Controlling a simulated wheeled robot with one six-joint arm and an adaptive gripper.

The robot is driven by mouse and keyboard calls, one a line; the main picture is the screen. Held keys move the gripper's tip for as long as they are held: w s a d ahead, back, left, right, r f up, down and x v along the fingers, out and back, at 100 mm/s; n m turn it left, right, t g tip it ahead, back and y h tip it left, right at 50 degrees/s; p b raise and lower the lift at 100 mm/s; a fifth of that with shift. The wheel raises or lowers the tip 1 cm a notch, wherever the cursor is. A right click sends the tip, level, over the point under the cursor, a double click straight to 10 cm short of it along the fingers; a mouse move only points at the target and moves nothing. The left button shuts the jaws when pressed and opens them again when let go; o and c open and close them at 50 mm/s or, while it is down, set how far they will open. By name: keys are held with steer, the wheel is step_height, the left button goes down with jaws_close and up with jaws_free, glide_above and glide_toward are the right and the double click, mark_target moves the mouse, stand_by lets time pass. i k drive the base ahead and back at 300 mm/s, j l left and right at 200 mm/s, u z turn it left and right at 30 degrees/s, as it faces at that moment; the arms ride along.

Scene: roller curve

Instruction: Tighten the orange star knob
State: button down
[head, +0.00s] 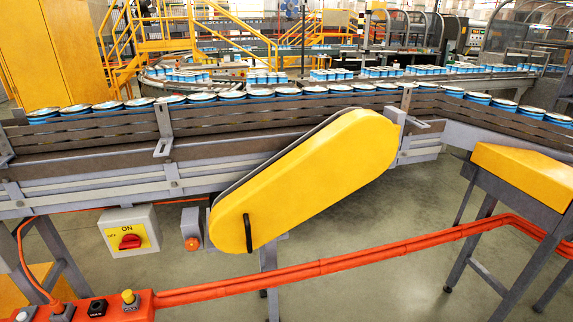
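A small round orange knob (192,244) sits on the front of a grey bracket (191,225), just left of the lower end of the yellow guard. It is too small to make out a star shape or how tight it is. My gripper is not in view, and nothing touches the knob.
A long yellow guard (305,180) with a black handle (248,233) slants across the conveyor (110,145), which carries several cans. A red rotary switch (130,242) hangs left of the knob. An orange rail (345,262) and a button panel (100,307) cross in front.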

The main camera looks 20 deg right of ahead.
mark_target(192, 245)
steer(key=i+j+z, duration=0.15)
steer(key=i, duration=0.4)
steer(key=i+j+z, duration=0.15)
steer(key=i, duration=0.4)
steer(key=i+j+z, duration=0.15)
steer(key=i, duration=0.35)
steer(key=i+j+z, duration=0.15)
steer(key=i+j, duration=0.25)
steer(key=i+z, duration=0.1)
steer(key=z, duration=1.05)
steer(key=k+j+z, duration=0.25)
steer(key=k+j, duration=0.5)
steer(key=k, duration=0.15)
steer(key=k+j, duration=0.5)
steer(key=k, duration=0.15)
steer(key=k+j, duration=0.5)
steer(key=k, duration=0.15)
steer(key=k+j, duration=0.5)
steer(key=k, duration=0.15)
